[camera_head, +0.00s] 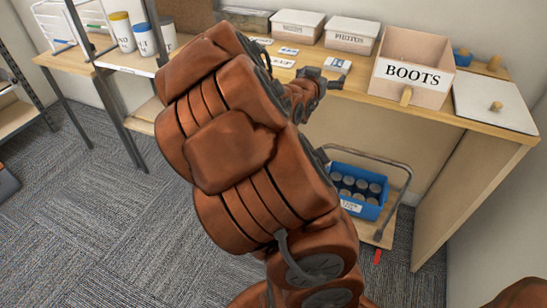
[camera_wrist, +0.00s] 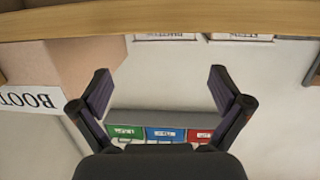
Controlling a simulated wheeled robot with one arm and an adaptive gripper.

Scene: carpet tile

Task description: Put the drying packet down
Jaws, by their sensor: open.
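My gripper (camera_head: 326,80) is over the front part of the wooden worktop in the head view, to the left of the BOOTS box. In the wrist view my gripper (camera_wrist: 162,92) has its two dark fingers wide apart with nothing between them. A small white packet-like item with printing (camera_head: 337,65) lies on the worktop just beyond the gripper in the head view. I cannot tell for sure that it is the drying packet. No packet can be made out in the wrist view.
The open BOOTS box (camera_head: 411,68) stands right of the gripper, with a white lid (camera_head: 495,103) beside it. White lidded boxes (camera_head: 352,35) stand behind. Flat labels (camera_head: 283,62) lie on the worktop. A blue crate of jars (camera_head: 358,190) sits on a trolley below.

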